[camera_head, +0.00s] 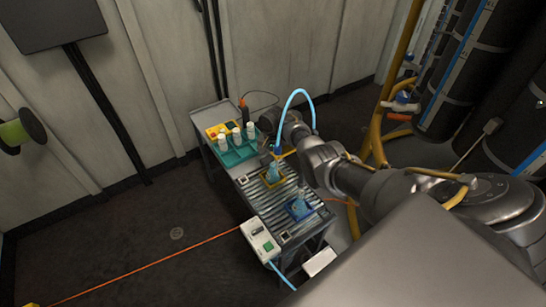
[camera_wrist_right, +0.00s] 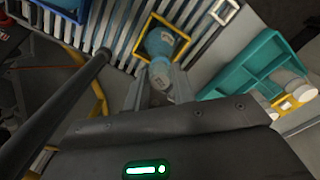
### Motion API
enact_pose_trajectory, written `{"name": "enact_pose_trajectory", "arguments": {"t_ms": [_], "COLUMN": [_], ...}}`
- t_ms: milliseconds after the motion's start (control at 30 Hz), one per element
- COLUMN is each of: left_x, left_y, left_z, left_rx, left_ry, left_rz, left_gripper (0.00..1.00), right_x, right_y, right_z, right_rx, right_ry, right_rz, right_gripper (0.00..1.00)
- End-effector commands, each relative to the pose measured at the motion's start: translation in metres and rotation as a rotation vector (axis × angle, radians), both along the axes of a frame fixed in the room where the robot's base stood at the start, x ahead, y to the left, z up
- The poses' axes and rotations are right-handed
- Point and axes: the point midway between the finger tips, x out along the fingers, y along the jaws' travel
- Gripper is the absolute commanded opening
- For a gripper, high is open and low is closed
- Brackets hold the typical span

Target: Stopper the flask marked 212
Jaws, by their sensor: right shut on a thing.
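One flask with pale blue contents (camera_head: 273,173) stands in a yellow frame on the slatted rack. It also shows in the right wrist view (camera_wrist_right: 160,42). A second flask (camera_head: 298,206) stands in a blue frame nearer the front. No number is legible on either. My right gripper (camera_wrist_right: 160,84) is shut on a small grey-blue piece (camera_wrist_right: 160,74), seemingly a stopper, at the mouth of the yellow-framed flask. I cannot tell whether it is seated in the neck or just above it. My left gripper is not in view.
A teal tray (camera_head: 238,151) with several white-capped bottles stands behind the slatted rack (camera_head: 265,200). A white control box (camera_head: 260,240) sits at the front left. A blue hose (camera_head: 297,91) arches beside my right arm. An orange line (camera_head: 150,274) crosses the floor.

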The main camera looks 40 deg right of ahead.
Motion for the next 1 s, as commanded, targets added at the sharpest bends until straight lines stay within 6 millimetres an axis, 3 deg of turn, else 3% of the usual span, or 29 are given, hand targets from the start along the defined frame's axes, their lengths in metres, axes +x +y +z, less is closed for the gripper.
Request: {"name": "enact_pose_trajectory", "arguments": {"t_ms": [1000], "left_x": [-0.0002], "left_y": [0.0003], "left_z": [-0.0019], "left_rx": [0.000], "left_ry": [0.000], "left_rz": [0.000], "left_gripper": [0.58], "right_x": [0.0003], "right_y": [0.0003], "right_z": [-0.0085], "right_rx": [0.000], "right_ry": [0.000], "right_rz": [0.000], "right_gripper": [0.12]}}
